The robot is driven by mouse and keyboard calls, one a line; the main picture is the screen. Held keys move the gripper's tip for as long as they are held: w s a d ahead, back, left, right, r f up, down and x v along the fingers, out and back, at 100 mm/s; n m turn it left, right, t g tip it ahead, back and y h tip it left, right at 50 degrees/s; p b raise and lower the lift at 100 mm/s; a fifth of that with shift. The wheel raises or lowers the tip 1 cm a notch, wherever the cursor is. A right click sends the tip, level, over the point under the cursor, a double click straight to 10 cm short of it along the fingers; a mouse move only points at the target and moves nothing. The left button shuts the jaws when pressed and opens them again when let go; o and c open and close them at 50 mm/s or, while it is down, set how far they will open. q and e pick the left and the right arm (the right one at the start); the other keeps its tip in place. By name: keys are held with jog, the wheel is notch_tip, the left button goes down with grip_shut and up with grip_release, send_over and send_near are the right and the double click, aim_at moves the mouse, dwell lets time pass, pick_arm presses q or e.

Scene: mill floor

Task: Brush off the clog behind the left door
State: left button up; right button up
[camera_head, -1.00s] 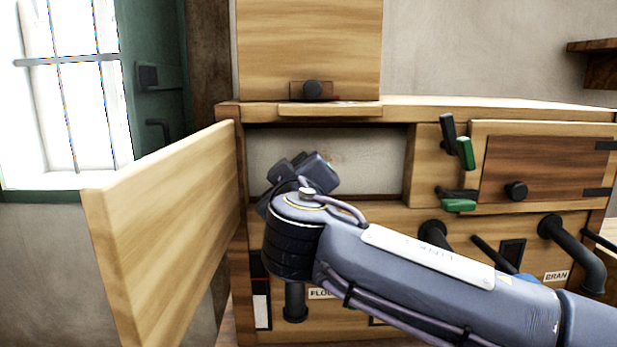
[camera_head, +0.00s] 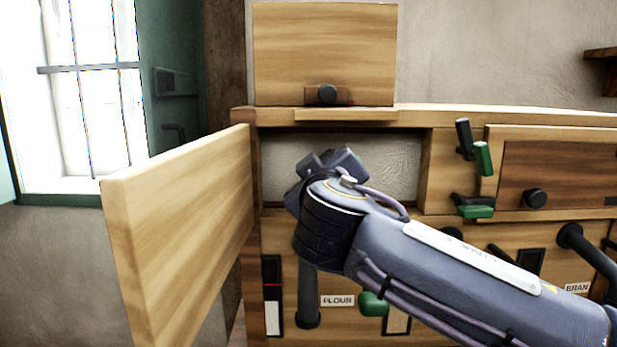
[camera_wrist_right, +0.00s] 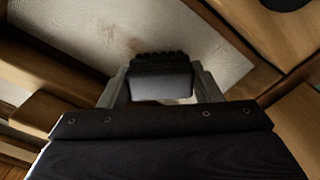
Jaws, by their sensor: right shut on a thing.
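The left door (camera_head: 185,235) stands wide open, swung out to the left of the cabinet. Behind it is a recess with a pale, fine-textured panel (camera_head: 390,165). In the right wrist view this panel (camera_wrist_right: 75,35) carries faint brownish smudges (camera_wrist_right: 132,46) just beyond the tool. My right gripper (camera_wrist_right: 160,88) is shut on a brush (camera_wrist_right: 160,82), a dark block with a row of black bristles facing the panel. I cannot tell whether the bristles touch it. My left gripper is not in view.
A closed wooden door with a dark knob (camera_head: 535,199) and green-tipped levers (camera_head: 483,158) is right of the recess. Black pipes (camera_head: 308,295) and a FLOUR label (camera_head: 337,300) are below. A wooden box (camera_head: 325,45) stands on top. A barred window (camera_head: 95,90) is left.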

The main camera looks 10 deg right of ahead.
jog(key=shift+s+d+b, duration=0.35)
jog(key=shift+d+b, duration=0.05)
jog(key=shift+d, duration=1.3)
jog(key=shift+s+d+b, duration=0.35)
jog(key=shift+d+b, duration=0.1)
jog(key=shift+d, duration=1.3)
jog(key=shift+s+d+b, duration=0.35)
jog(key=shift+d+b, duration=0.05)
jog(key=shift+d, duration=1.3)
jog(key=shift+f, duration=0.1)
jog(key=shift+w+a+b, duration=0.25)
jog(key=shift+a+b, duration=0.35)
jog(key=shift+a, duration=0.55)
jog(key=shift+w+a+b, duration=0.1)
jog(key=shift+w+a, duration=0.1)
jog(key=shift+a, duration=0.9)
jog(key=shift+w+a+b, duration=0.1)
jog(key=shift+w+a, duration=0.15)
jog(key=shift+a, duration=0.85)
jog(key=shift+w+a+b, duration=0.1)
jog(key=shift+w+a, duration=0.1)
jog(key=shift+a, duration=0.9)
jog(key=shift+w+a, duration=0.25)
jog(key=shift+a, duration=0.95)
jog(key=shift+w+a, duration=0.25)
jog(key=shift+a, duration=0.9)
